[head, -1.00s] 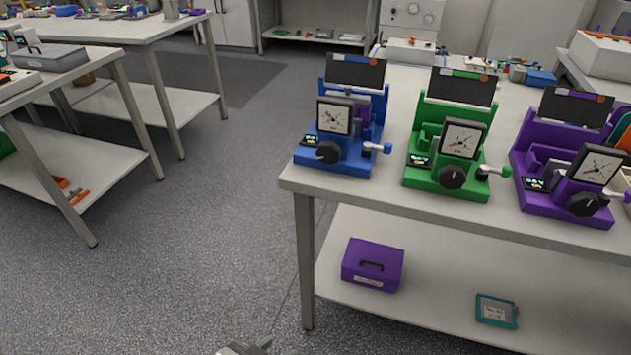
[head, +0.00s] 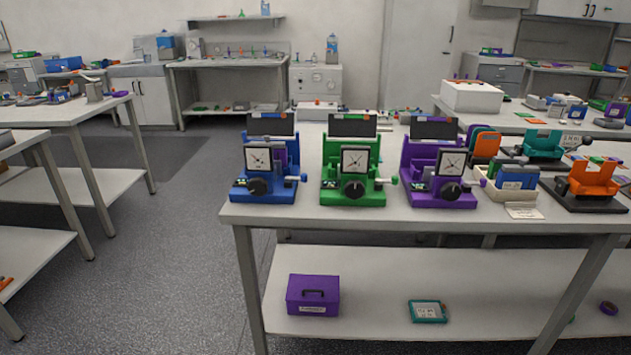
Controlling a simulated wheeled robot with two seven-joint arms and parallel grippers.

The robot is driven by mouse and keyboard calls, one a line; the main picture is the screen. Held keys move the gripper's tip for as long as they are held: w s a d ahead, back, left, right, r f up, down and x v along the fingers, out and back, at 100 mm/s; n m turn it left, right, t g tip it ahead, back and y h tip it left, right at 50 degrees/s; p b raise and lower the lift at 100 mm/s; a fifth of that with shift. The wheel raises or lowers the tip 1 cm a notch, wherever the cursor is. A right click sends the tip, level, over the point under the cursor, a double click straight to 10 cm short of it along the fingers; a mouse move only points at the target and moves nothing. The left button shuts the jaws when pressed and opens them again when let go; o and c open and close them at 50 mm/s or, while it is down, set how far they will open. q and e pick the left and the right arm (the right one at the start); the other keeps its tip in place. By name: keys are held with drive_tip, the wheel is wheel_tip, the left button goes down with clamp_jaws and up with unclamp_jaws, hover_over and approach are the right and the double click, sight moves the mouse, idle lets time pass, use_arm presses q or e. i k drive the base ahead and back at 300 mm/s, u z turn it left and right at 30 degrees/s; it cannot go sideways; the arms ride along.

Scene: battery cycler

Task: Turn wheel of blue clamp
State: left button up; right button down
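The blue clamp (head: 265,180) stands upright at the left end of the table in the head view. It has a square white dial, a dark panel at its top and a small lit display. I cannot tell which of these is the wheel. Neither of my grippers is in view.
A green clamp (head: 352,185) and a purple clamp (head: 437,185) stand to the right on the same table (head: 400,221). An orange device (head: 592,180) sits at the right end. A purple box (head: 313,294) is on the lower shelf. Open floor (head: 165,240) lies to the left.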

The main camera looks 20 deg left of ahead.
sight(258, 187)
drive_tip(key=z, duration=0.4)
drive_tip(key=i, duration=0.95)
drive_tip(key=u, duration=0.1)
